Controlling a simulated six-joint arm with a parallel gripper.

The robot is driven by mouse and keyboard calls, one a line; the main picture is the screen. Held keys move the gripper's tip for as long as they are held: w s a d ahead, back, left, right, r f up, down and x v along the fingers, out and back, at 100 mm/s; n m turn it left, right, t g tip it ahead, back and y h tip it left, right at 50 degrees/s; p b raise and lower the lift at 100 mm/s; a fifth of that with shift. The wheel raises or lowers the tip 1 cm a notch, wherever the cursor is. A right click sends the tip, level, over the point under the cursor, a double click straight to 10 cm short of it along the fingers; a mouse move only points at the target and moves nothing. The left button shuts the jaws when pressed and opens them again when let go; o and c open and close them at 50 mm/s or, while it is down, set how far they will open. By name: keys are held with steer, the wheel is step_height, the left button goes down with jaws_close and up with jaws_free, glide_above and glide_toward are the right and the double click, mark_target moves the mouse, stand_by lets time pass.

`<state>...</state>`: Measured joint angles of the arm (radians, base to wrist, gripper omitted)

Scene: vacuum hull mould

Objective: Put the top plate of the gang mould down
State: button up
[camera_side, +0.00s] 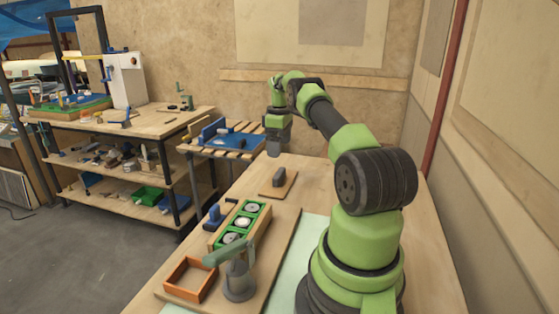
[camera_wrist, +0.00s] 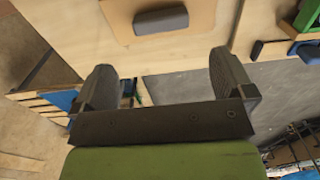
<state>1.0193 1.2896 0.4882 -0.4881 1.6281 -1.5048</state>
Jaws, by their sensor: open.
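The top plate (camera_side: 270,190), a small flat wooden board with a dark grey block handle (camera_side: 279,176), lies flat on the bench. In the wrist view the plate (camera_wrist: 191,36) and its handle (camera_wrist: 160,20) are at the top edge, partly cut off. The gang mould (camera_side: 243,222), a green tray with round cavities in a wooden frame, stands nearer the camera, its cavities uncovered. My gripper (camera_side: 273,150) is above the bench's far end, beyond the plate and apart from it. In the wrist view my gripper (camera_wrist: 162,62) is open, with nothing between the fingers.
An orange square frame (camera_side: 191,279) and a grey-green clamp-like device (camera_side: 238,272) stand at the near end of the bench. A blue-handled tool (camera_side: 215,216) is beside the mould. A slatted table with a blue item (camera_side: 232,139) stands left beyond the bench edge. The bench around the plate is clear.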

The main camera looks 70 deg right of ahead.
steer(key=w+a+r+t, duration=0.1)
steer(key=w+a+r, duration=0.35)
steer(key=r, duration=0.25)
steer(key=w+a+r, duration=0.3)
steer(key=a+r, duration=0.2)
steer(key=r, duration=0.1)
steer(key=a+r+m+t, duration=0.1)
steer(key=a+r, duration=0.3)
steer(key=a, duration=0.3)
steer(key=a+r+t, duration=0.2)
steer(key=a+r, duration=0.2)
steer(key=a, duration=0.2)
steer(key=s+a+r+m+t, duration=0.1)
steer(key=s+a, duration=0.3)
steer(key=a, duration=0.2)
steer(key=s+a+r, duration=0.2)
steer(key=s+a, duration=0.1)
steer(key=a, duration=0.3)
steer(key=s+a+f+m+t+y, duration=0.2)
steer(key=s+a+f, duration=0.2)
steer(key=s+a, duration=0.3)
steer(key=s, duration=0.3)
steer(key=shift+a+f, duration=0.15)
